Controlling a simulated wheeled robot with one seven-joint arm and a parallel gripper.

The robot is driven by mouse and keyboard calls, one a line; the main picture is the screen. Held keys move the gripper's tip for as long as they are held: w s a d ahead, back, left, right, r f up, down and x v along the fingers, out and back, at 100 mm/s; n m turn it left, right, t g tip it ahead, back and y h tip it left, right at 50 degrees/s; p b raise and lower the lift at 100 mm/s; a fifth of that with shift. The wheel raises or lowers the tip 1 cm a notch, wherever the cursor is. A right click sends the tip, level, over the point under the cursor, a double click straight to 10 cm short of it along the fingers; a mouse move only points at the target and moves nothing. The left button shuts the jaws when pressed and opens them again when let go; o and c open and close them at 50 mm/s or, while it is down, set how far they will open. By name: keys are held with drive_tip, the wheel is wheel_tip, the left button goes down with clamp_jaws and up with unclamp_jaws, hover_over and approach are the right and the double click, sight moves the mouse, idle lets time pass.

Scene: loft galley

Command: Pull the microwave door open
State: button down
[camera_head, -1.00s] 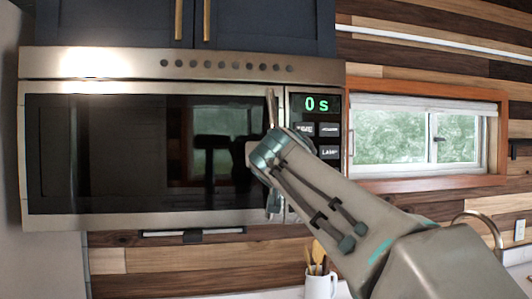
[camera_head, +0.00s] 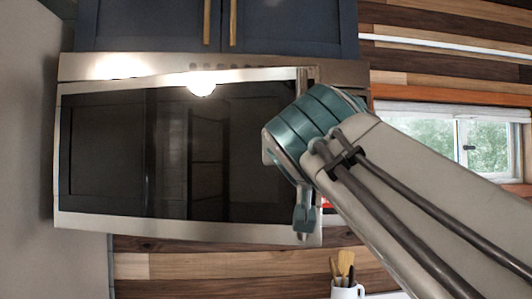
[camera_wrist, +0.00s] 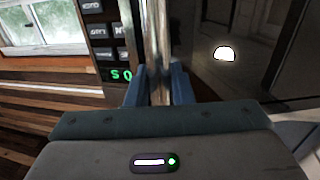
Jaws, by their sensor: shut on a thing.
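The microwave door (camera_head: 180,150) is a dark glass panel in a steel frame. It stands ajar, its right edge swung out from the body, and its top edge overlaps the vent strip. The upright steel handle (camera_wrist: 157,40) runs between the two blue fingers of my gripper (camera_wrist: 160,85) in the wrist view, and the gripper is shut on it. In the head view my wrist hides the fingers and most of the handle. The control panel (camera_wrist: 103,30) with green digits shows left of the handle in the wrist view.
Dark blue cupboards (camera_head: 285,25) hang directly above the microwave. A window (camera_head: 480,145) is on the right wall. A white mug with wooden utensils (camera_head: 346,290) stands below. The space in front of the door's left part looks free.

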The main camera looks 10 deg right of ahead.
drive_tip(key=c, duration=1.3)
unclamp_jaws()
drive_tip(key=shift+r, duration=0.15)
